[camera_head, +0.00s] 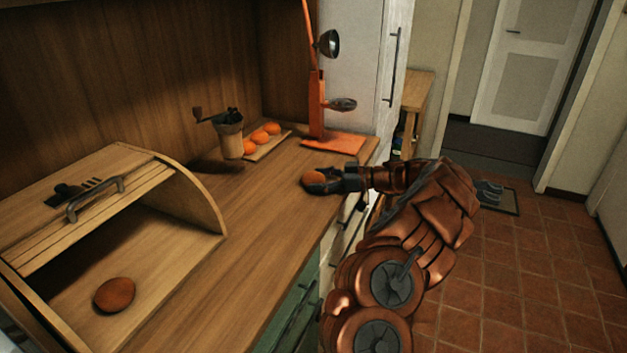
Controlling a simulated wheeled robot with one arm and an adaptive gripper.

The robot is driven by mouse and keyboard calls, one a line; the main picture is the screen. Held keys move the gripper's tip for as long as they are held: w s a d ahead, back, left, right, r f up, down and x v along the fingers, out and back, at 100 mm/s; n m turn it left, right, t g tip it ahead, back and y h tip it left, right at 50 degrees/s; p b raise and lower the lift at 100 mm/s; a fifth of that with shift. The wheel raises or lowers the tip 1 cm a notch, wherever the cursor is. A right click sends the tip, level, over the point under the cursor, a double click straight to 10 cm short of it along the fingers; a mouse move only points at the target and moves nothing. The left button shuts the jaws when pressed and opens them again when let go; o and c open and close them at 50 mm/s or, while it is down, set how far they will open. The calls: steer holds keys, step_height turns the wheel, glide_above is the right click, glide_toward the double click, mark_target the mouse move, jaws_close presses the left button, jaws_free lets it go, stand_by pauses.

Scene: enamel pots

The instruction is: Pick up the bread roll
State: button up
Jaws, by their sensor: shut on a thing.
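One brown bread roll (114,295) lies inside the open wooden bread box (185,250) at the lower left. My gripper (322,183) is at the counter's right edge, well to the right of the bread box. Its dark fingers are shut on a second round, orange-brown thing (312,177), which looks like another bread roll. The fingers hide part of it. I cannot tell whether it touches the counter or is held just above it.
Several oranges (260,136) lie on a small board behind my gripper, beside a hand grinder (230,138). An orange metal stand (333,143) stands at the counter's back right. The mid-counter (250,205) is clear.

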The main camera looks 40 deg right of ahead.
mark_target(319, 178)
steer(key=c, duration=0.4)
steer(key=shift+r+b, duration=0.5)
steer(key=shift+r, duration=1.35)
steer(key=shift+s+a, duration=0.35)
steer(key=shift+s, duration=0.05)
steer(key=s+a+b, duration=0.1)
steer(key=s+a, duration=0.2)
steer(key=s+a+b, duration=0.1)
steer(key=s+a, duration=0.2)
steer(key=s, duration=0.1)
steer(key=s+a+r, duration=0.1)
steer(key=s+a, duration=0.3)
steer(key=shift+a+r+b, duration=0.1)
steer(key=shift+b, duration=0.3)
